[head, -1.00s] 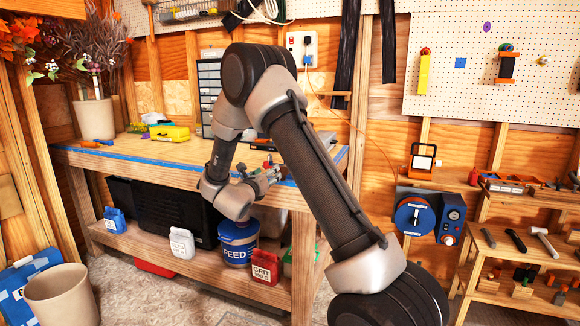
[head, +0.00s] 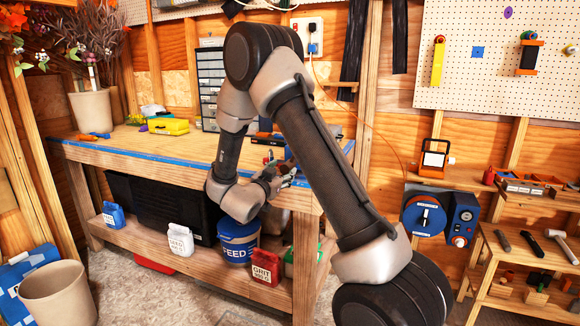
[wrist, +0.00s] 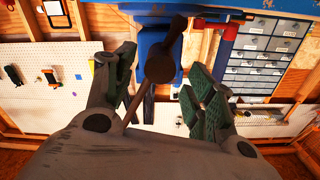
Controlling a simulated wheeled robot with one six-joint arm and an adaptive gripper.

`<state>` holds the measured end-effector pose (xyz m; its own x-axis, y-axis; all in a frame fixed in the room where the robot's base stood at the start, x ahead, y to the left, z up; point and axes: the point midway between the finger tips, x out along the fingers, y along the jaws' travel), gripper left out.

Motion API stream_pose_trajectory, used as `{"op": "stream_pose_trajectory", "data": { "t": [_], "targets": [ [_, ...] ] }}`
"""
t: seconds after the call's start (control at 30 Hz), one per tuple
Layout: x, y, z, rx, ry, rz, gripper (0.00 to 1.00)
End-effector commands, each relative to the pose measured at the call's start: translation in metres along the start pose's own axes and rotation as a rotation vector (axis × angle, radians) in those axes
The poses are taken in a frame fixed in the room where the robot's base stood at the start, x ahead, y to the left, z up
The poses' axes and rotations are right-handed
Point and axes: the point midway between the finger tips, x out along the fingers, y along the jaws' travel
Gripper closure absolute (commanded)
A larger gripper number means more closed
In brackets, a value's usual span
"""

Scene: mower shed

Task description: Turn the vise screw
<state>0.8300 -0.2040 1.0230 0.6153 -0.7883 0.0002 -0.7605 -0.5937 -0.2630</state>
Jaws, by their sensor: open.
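The vise (wrist: 153,35) shows in the wrist view as a blue body at the top centre. Its dark screw end (wrist: 163,66) faces me, with a thin handle bar (wrist: 134,105) slanting down to the left. My gripper (wrist: 163,85) is open, one green-padded finger on each side of the screw end and bar. I see no clear contact between the fingers and the bar. In the head view my gripper (head: 282,175) is at the right front of the workbench (head: 150,152), and my arm hides most of the vise.
A drawer cabinet (head: 210,90) and a yellow case (head: 170,127) stand on the bench. Below are a blue feed bucket (head: 238,242) and a red grit jug (head: 265,268). A blue cable reel (head: 424,217) is at the right. A beige bin (head: 58,295) stands on the floor at left.

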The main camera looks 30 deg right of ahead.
Motion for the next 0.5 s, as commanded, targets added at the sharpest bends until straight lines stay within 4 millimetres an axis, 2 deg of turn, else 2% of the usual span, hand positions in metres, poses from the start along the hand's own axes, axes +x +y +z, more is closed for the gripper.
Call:
{"op": "stream_pose_trajectory", "data": {
  "t": [0.3, 0.5],
  "targets": [
    [0.049, 0.001, 0.0, -0.003, 0.002, 0.003, 0.45],
    [0.071, 0.001, 0.0, -0.003, 0.001, 0.002, 0.45]
  ]
}}
